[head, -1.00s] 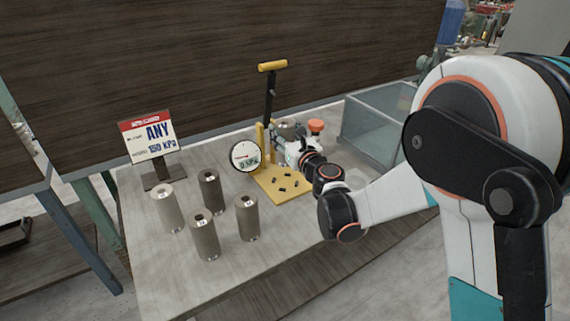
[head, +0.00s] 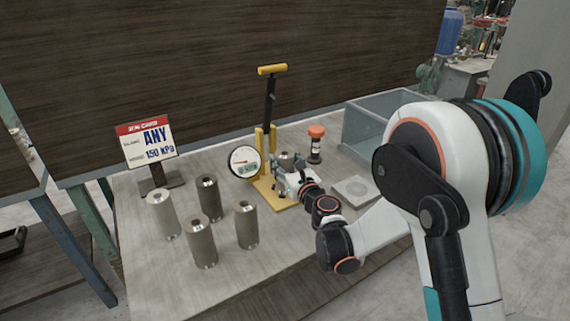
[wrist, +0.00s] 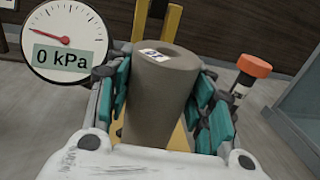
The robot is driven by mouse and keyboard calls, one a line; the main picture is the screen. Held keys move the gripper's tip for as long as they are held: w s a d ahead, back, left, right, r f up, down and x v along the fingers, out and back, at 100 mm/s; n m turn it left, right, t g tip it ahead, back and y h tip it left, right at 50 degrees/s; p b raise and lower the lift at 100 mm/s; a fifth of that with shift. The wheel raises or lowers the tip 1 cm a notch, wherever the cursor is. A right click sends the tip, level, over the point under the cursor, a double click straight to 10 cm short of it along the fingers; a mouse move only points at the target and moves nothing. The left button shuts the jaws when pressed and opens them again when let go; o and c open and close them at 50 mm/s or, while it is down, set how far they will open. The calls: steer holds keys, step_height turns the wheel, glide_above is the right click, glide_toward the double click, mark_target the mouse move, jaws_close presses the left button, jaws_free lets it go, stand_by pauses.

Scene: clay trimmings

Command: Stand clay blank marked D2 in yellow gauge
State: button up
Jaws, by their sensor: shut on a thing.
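My gripper (wrist: 160,110) is shut on a grey-brown clay blank (wrist: 158,100), a hollow cylinder held roughly upright. Its small white top label looks like D2 but is hard to read. In the head view the held blank (head: 286,160) is partly hidden by my gripper (head: 287,180). The yellow gauge (head: 262,190) has a flat base, posts, a dark lever with a yellow handle, and a round dial (wrist: 64,40) reading 0 kPa. The blank is at the gauge, in front of its posts (wrist: 173,22). I cannot tell whether its bottom touches the base.
Several other clay blanks (head: 201,244) stand at the table's left front. A sign (head: 148,143) reads ANY, 150 kPa. An orange-capped bottle (head: 316,145) stands right of the gauge.

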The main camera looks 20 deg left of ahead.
steer(key=o, duration=1.5)
steer(key=shift+f, duration=0.1)
steer(key=shift+s+d, duration=0.1)
steer(key=shift+p+v, duration=0.3)
steer(key=shift+v, duration=5.6)
